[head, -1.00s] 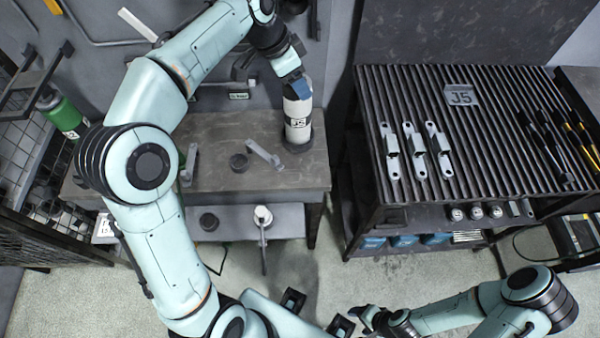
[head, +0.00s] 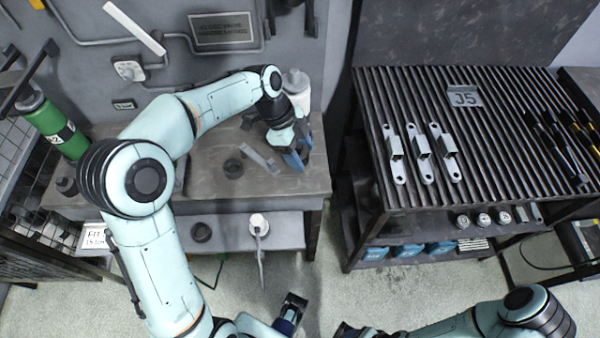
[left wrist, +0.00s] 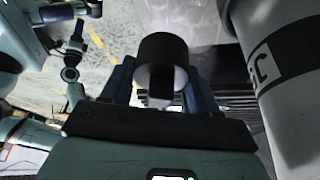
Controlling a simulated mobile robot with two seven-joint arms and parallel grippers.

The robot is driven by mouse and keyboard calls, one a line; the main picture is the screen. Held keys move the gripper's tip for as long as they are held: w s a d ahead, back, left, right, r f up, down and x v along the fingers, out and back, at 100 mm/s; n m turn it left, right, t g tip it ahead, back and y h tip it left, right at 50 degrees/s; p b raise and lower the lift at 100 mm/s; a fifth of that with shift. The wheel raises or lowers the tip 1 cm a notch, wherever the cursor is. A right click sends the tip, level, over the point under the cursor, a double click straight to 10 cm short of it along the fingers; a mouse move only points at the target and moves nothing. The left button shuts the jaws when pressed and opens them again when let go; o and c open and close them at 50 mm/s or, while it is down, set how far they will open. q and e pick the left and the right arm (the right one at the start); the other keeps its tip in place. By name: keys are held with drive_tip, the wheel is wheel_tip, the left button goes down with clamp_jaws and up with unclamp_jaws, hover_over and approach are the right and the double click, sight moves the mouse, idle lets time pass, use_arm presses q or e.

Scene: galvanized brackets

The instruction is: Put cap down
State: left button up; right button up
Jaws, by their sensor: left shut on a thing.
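My left gripper (head: 293,160) is low over the right end of the workbench, pointing down in front of the white bottle. In the left wrist view its blue fingers (left wrist: 163,85) are shut on a dark round cap (left wrist: 163,50). The cap is hidden by the gripper in the head view. The white bottle (head: 299,92) stands upright behind the gripper; its labelled side fills the right of the wrist view (left wrist: 285,75). I cannot tell whether the cap touches the bench. My right gripper (head: 345,330) is at the bottom edge, partly cut off, its jaws unclear.
A green cylinder (head: 52,128) is at the far left. The slatted table (head: 490,160) at right holds several brackets. The bench's front strip is clear.

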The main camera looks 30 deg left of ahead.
sight(305, 180)
use_arm(q)
wheel_tip(305, 180, down, 9)
drive_tip(key=shift+f+b, duration=0.1)
drive_tip(key=shift+b, duration=0.3)
drive_tip(key=shift+f, duration=0.1)
drive_tip(key=shift+f, duration=0.15)
drive_tip(key=o, duration=1)
drive_tip(key=shift+o, duration=0.2)
drive_tip(key=shift+a+r, duration=0.15)
drive_tip(key=shift+r, duration=0.4)
drive_tip(key=p+v, duration=0.1)
drive_tip(key=v, duration=1)
drive_tip(key=shift+r, duration=0.2)
